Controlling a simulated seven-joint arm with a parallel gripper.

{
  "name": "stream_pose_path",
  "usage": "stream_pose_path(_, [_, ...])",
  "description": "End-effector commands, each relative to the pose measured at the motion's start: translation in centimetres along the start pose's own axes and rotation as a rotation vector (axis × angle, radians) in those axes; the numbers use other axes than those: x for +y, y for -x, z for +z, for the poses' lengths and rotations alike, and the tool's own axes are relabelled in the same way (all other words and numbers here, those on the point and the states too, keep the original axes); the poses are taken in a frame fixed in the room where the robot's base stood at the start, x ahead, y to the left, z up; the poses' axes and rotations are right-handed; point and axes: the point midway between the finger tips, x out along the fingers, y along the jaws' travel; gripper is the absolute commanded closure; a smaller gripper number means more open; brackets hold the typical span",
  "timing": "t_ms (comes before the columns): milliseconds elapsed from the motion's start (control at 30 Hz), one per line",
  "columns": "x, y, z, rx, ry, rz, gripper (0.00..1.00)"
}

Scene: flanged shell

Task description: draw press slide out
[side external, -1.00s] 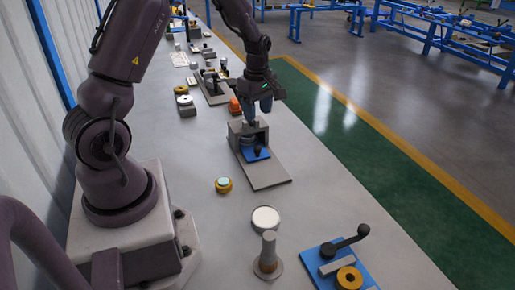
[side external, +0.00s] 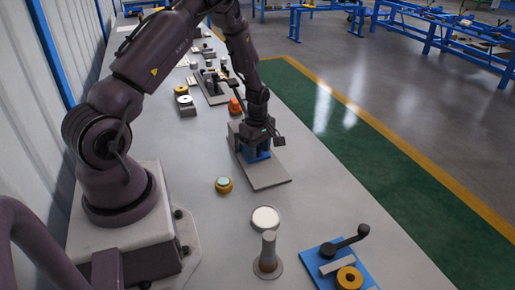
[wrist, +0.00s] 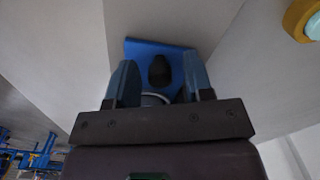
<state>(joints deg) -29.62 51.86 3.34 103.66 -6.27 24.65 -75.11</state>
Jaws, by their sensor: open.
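The press slide (wrist: 150,47) is a blue plate with a dark upright knob (wrist: 160,72) on it, seen in the wrist view. It belongs to the press on a grey base plate (side external: 268,180) in the side view. My gripper (wrist: 159,65) is open, its two blue fingers on either side of the knob, pointing down. I cannot tell whether they touch the knob. A round rim of the press (wrist: 153,98) shows partly between the fingers. In the side view my gripper (side external: 257,154) covers most of the press and the slide.
A yellow round button with a pale top (side external: 223,185) stands near the base plate's front left. A white disc (side external: 266,218), a grey post (side external: 268,252) and a blue fixture with a black lever (side external: 338,262) stand nearer the camera. An orange part (side external: 235,106) is behind the press.

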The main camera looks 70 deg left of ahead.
Motion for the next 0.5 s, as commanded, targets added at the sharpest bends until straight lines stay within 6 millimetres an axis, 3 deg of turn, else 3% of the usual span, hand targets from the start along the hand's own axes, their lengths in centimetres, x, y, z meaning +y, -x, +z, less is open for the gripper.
stream_pose_path(233, [0.02,-0.06,0.01,0.000,0.000,0.000,0.53])
stream_pose_path(433, [0.02,-0.04,0.02,0.000,0.000,0.000,0.99])
stream_pose_path(500, [0.02,-0.03,0.02,0.000,0.000,0.000,1.00])
